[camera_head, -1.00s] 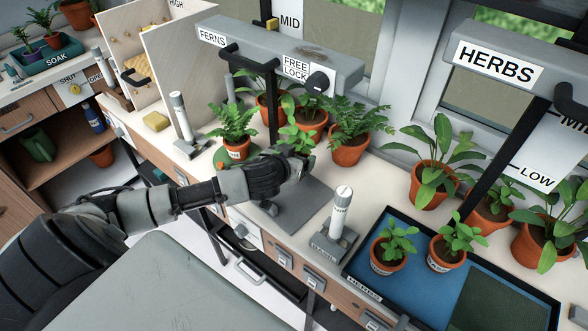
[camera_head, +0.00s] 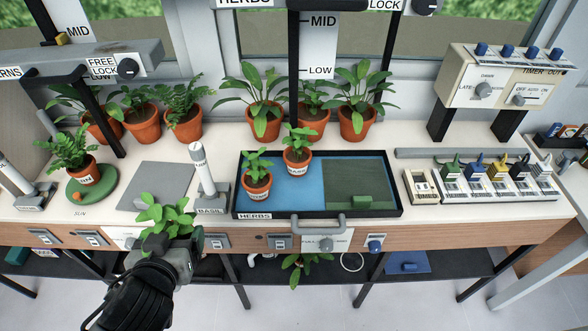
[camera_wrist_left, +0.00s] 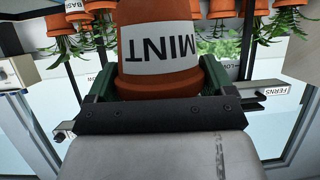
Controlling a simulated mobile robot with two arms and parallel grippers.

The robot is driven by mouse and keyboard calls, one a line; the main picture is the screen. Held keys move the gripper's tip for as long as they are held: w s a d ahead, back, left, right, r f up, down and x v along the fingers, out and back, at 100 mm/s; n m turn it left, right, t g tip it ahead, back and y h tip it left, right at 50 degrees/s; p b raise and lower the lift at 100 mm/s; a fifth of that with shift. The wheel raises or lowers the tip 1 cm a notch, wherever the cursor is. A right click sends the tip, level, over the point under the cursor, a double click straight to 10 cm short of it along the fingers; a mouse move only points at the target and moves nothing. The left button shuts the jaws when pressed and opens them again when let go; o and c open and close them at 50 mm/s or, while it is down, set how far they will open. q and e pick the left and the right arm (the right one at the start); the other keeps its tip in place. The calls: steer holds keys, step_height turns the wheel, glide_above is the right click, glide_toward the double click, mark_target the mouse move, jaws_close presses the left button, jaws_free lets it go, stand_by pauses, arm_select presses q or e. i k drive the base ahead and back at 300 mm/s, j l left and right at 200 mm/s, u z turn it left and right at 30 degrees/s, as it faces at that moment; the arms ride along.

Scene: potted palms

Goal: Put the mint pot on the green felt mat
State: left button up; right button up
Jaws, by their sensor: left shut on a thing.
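The mint pot (camera_wrist_left: 160,45) is terracotta with a white MINT label, upside down in the left wrist view. My left gripper (camera_wrist_left: 158,82) is shut around it, with green pads on both sides. In the head view, my left gripper (camera_head: 172,245) is at the bench's front edge; the mint plant's leaves (camera_head: 165,214) show above it, and the pot is mostly hidden. The green felt mat (camera_head: 350,172) is the dark green square in the right half of the black-rimmed HERBS tray (camera_head: 397,210), to the right of the gripper. My right gripper is not in view.
Two small potted herbs (camera_head: 257,182) stand on the tray's blue left half. The BASIL post (camera_head: 205,175) stands between gripper and tray. A handle (camera_head: 320,222) sticks out in front. Larger pots (camera_head: 265,120) line the back.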

mark_target(355, 174)
steer(key=i+z, duration=0.2)
steer(key=z, duration=1)
steer(key=i+j, duration=0.3)
steer(key=i, duration=0.15)
steer(key=l+z, duration=0.05)
